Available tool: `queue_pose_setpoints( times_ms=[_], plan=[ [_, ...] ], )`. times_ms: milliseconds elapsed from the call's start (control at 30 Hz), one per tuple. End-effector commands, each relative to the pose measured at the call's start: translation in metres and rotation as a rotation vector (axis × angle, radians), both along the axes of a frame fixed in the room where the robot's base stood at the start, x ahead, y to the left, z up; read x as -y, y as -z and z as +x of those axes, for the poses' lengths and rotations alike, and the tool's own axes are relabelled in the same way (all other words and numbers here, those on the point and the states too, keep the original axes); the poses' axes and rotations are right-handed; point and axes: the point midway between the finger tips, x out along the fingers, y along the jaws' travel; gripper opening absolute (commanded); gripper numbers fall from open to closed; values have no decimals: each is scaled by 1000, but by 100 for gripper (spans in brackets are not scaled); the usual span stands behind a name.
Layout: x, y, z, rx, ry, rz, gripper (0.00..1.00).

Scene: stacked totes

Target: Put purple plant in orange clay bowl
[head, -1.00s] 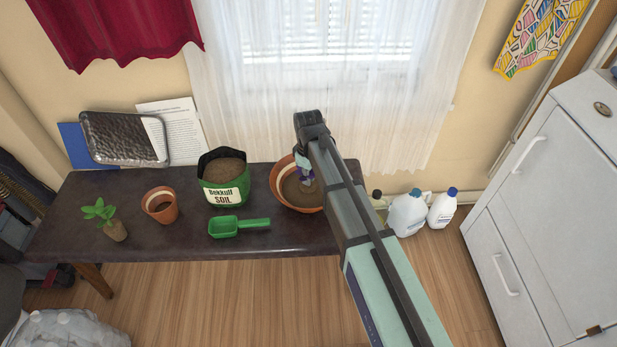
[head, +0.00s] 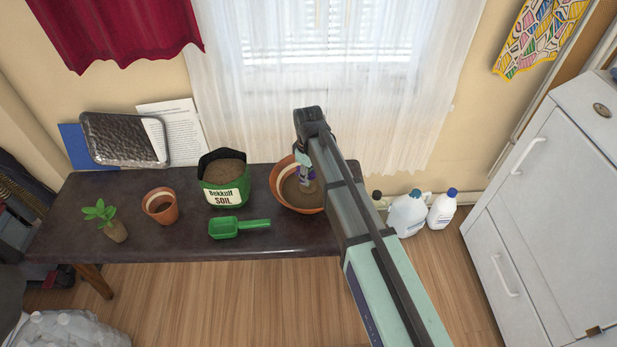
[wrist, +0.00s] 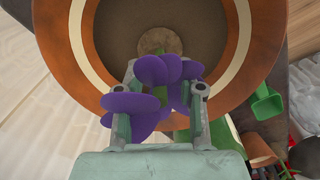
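The purple plant (wrist: 150,72) has purple petals, a green stem and a round brown root ball. In the wrist view it sits between the fingers of my gripper (wrist: 162,84), which look closed on it; petals hide the contact. The root ball points down over the soil inside the orange clay bowl (wrist: 268,40). I cannot tell if it touches the soil. In the head view the bowl (head: 281,178) stands at the right end of the table, partly hidden by my arm. My gripper (head: 303,172) is over it, with the plant (head: 307,178) below, upright or nearly so.
A green scoop (head: 238,227), a soil bag (head: 224,180), a small clay pot (head: 160,206) and a green plant (head: 108,222) stand left of the bowl on the dark table (head: 170,245). Bottles (head: 408,213) stand on the floor at right.

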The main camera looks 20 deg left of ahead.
Motion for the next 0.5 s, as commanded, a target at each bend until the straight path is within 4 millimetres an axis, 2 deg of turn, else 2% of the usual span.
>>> queue_pose_setpoints(
  times_ms=[300,500],
  plan=[
    [-1,-64,0,4,0,2,38],
    [-1,-92,0,2,0,2,38]
  ],
)
